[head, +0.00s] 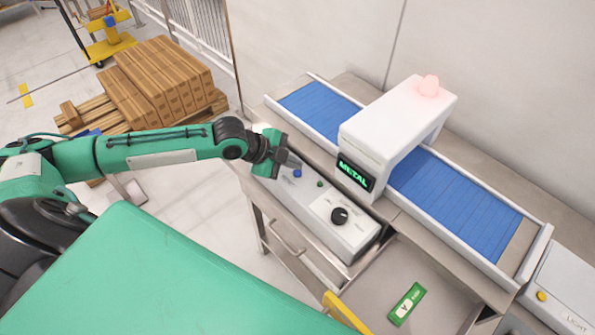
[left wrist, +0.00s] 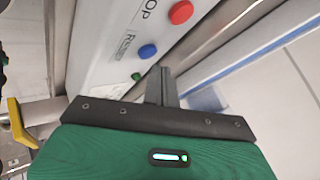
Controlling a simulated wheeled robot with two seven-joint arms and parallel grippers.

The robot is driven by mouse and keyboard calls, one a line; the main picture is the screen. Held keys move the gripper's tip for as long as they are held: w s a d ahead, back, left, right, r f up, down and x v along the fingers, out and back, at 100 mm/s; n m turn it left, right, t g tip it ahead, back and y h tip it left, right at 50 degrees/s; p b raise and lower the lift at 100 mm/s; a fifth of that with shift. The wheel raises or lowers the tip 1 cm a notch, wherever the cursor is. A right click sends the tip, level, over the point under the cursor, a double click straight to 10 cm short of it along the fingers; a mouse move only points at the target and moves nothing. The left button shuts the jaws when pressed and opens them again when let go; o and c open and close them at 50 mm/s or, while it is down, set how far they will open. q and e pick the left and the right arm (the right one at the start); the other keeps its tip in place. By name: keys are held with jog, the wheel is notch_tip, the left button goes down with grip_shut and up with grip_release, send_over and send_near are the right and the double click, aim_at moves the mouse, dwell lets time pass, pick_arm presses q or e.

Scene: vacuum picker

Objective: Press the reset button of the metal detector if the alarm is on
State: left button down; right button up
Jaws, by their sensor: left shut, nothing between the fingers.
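The white metal detector (head: 385,125) arches over a blue conveyor belt (head: 455,198). The lamp (head: 428,86) on its top glows red, and its dark display (head: 355,172) shows "METAL" in green. In front lies a control box (head: 325,215) with a blue button (head: 297,173), a green button (head: 319,183) and a black knob (head: 339,215). My left gripper (head: 293,162) is shut and empty over the box's far left end. The left wrist view shows its fingertips (left wrist: 161,72) beside the blue button (left wrist: 147,51), with a red button (left wrist: 181,12) farther off. Contact cannot be told.
Stacked cartons (head: 165,78) on a wooden pallet stand at the left. A green card (head: 406,304) lies in an open tray area right of the box. Another white box with a yellow button (head: 541,296) is at the right edge. A wall stands behind the belt.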

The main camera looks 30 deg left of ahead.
pick_arm(q)
jog(key=shift+f, duration=0.15)
jog(key=shift+f, duration=0.3)
jog(key=shift+f, duration=0.4)
dwell(0.9)
jog(key=shift+r, duration=0.15)
jog(key=shift+r+p, duration=0.7)
jog(key=shift+p, duration=0.2)
notch_tip(320, 180, up, 5)
jog(key=p, duration=0.4)
jog(key=shift+p, duration=0.3)
